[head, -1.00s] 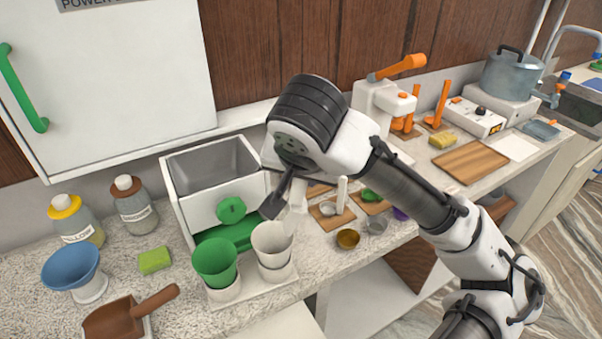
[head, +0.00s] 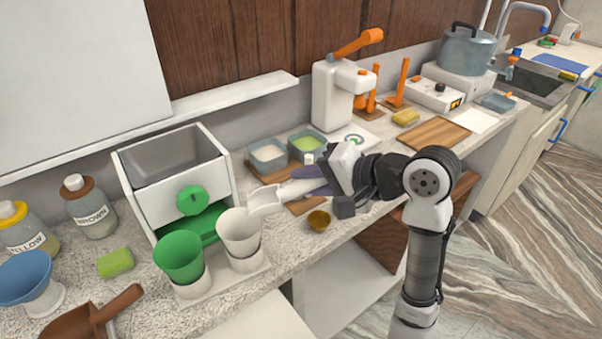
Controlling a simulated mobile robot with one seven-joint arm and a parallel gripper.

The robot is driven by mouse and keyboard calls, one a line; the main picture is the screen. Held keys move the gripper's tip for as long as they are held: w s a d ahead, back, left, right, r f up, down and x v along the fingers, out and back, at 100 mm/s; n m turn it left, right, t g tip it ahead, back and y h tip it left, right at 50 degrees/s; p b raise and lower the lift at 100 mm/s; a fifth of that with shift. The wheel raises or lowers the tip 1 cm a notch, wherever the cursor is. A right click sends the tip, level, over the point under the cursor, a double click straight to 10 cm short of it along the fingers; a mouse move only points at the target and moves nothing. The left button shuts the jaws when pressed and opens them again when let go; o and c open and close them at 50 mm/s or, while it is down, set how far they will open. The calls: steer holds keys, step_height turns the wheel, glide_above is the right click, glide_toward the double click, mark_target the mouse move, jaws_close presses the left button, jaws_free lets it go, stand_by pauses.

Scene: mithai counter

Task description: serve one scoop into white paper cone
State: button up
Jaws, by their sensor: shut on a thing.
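The white paper cone (head: 239,232) stands upright, mouth up, in a pale holder (head: 222,283), to the right of a green cone (head: 181,258). My gripper (head: 318,186) is over the counter to the right of the cones, shut on the handle of a white scoop (head: 266,200). The scoop's head points left, beside the white cone's rim and apart from it as seen. What the scoop holds cannot be told. The inside bottom of the white cone is hidden.
Two tubs, one with white content (head: 267,156) and one with green content (head: 307,144), stand behind my gripper. A white dispenser box (head: 150,212) with a green knob is behind the cones. A small brass bowl (head: 319,220) is near the front edge. A white press (head: 332,100) stands further back.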

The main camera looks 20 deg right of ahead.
steer(key=r+y+p, duration=0.1)
steer(key=p, duration=0.1)
steer(key=r+p, duration=0.1)
steer(key=p, duration=0.1)
steer(key=shift+s+a+m+t+y, duration=0.1)
steer(key=shift+a+m+t+y, duration=0.1)
steer(key=shift+m+t+y, duration=0.15)
steer(key=shift+s+a+r, duration=0.1)
steer(key=shift+s+a, duration=0.1)
steer(key=shift+a, duration=0.1)
steer(key=shift+w+d+f, duration=0.25)
steer(key=shift+d, duration=0.15)
